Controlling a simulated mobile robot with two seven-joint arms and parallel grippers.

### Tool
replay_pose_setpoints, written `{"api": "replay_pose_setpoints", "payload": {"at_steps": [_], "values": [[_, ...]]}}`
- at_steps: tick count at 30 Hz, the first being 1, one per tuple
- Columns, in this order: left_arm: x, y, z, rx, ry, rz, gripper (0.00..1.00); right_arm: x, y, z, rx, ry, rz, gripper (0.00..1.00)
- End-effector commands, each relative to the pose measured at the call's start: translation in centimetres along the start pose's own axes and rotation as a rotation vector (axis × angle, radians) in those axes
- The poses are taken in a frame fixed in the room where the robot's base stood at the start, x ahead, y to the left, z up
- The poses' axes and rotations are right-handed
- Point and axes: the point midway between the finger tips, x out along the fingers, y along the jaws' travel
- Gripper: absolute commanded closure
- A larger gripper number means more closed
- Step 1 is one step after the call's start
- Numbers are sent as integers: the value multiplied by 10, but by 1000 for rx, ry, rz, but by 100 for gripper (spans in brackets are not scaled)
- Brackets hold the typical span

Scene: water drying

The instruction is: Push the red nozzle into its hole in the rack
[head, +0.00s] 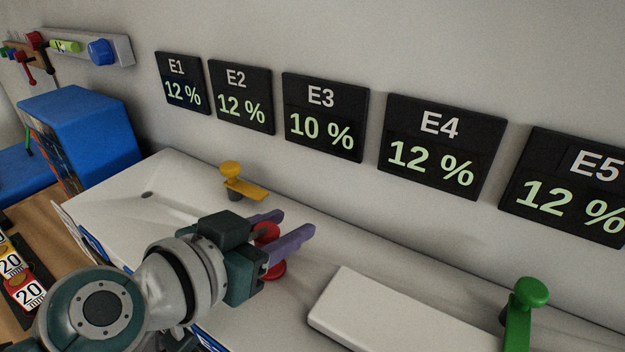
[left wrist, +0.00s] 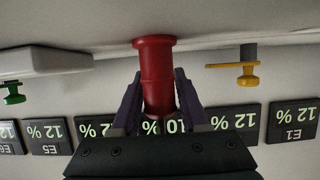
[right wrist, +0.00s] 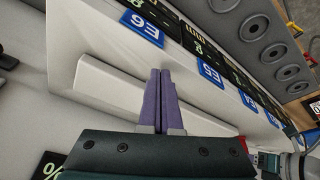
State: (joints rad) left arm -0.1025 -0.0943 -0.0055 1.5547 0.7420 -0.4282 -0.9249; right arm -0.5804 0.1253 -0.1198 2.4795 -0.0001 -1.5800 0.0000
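The red nozzle (head: 268,233) is upright between the purple fingers of my left gripper (head: 288,230), over the white rack (head: 187,177). In the left wrist view, the nozzle (left wrist: 157,75) is gripped between both fingers (left wrist: 158,92). Its wider end is at or very near the rack's surface. I cannot tell whether it sits in its hole, which is hidden beneath it. My right gripper (right wrist: 160,90) is shut and empty, with its fingers together above the rack in the right wrist view. It is out of the head view.
A yellow nozzle (head: 236,178) stands left of the red one, a green nozzle (head: 525,305) far right. A raised white block (head: 395,318) lies between red and green. The wall behind holds black displays (head: 325,117). A blue box (head: 85,135) stands left.

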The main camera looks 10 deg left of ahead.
Motion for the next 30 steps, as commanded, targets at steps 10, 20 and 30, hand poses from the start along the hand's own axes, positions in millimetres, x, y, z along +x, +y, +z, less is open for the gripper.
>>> {"api": "replay_pose_setpoints", "payload": {"at_steps": [10,20,30], "values": [[0,0,0,0,0,0,96,0,0,0,0,1,0,100],[0,0,0,0,0,0,100,0,-1,-1,5,2,-3,100],[-8,0,-21,1,3,1,100,-11,-1,-4,6,2,-5,100]]}}
